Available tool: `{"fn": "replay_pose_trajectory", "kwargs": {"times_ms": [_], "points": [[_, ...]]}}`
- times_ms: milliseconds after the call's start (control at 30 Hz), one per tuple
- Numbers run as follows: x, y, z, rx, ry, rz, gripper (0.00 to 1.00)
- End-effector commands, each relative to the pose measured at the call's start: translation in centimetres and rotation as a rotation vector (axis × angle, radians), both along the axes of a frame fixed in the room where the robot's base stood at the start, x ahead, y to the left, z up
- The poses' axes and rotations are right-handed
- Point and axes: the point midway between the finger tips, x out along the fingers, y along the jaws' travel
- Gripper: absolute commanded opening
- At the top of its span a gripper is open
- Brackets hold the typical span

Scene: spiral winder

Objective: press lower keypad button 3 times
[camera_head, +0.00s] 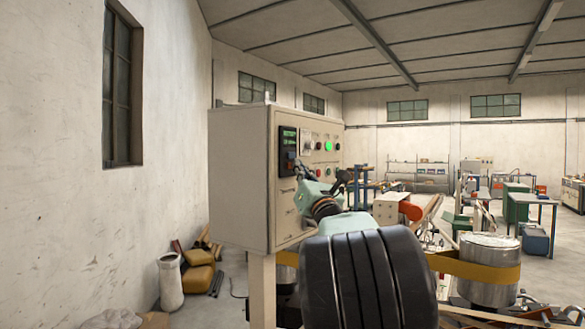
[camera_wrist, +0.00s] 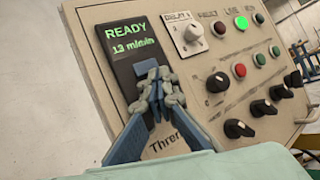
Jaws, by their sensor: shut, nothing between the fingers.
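The control panel's black display unit (camera_wrist: 120,42) reads "READY" and "13 m/min" in green in the wrist view. It also shows in the head view (camera_head: 287,136) on the front of the beige cabinet (camera_head: 240,175). My gripper (camera_wrist: 150,70) is shut and empty, its fingertips in front of the lower part of the display unit. In the head view my gripper (camera_head: 297,166) is at the panel, just below the green text. I cannot tell whether the fingertips touch the unit.
Right of the display are a white selector knob (camera_wrist: 194,32), a lit green lamp (camera_wrist: 240,70), a red button (camera_wrist: 217,82) and several black knobs, including a low one (camera_wrist: 237,129). A metal drum with a yellow band (camera_head: 488,270) stands at the right.

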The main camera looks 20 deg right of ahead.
Motion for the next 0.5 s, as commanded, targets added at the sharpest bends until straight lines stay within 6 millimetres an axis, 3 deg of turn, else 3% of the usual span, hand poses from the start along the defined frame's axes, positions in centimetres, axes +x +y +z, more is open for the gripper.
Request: {"fn": "replay_pose_trajectory", "kwargs": {"times_ms": [500], "points": [[-1.2,-0.9,-0.1,0.000,0.000,0.000,0.00]]}}
